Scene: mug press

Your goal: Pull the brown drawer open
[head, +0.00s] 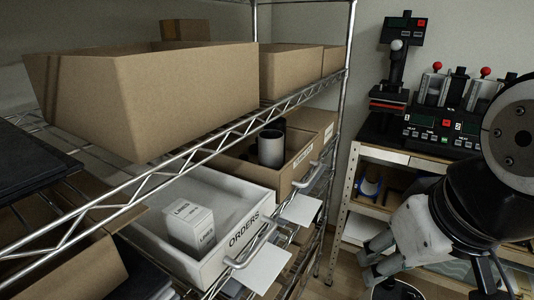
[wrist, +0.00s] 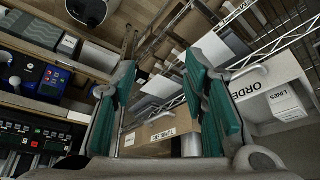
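The brown drawer (head: 285,180) sits on the wire shelf in the middle of the head view, an open-topped box with a small front label, a metal bar handle (head: 309,175) and dark cups (head: 271,148) in it. In the wrist view its brown front (wrist: 150,131) with the label "TUMBLERS" shows between my fingers, some distance beyond them. My gripper (head: 369,261) is at the lower right of the head view, to the right of the drawer and apart from it. In the wrist view its two teal-padded fingers (wrist: 162,95) are spread wide with nothing between them.
A white "ORDERS" drawer (head: 205,240) with a "LINES" box (head: 190,226) stands left of the brown drawer. White cards (head: 300,209) jut out below the handles. Cardboard boxes (head: 150,95) fill the shelf above. A bench with press machines (head: 440,128) stands at the right.

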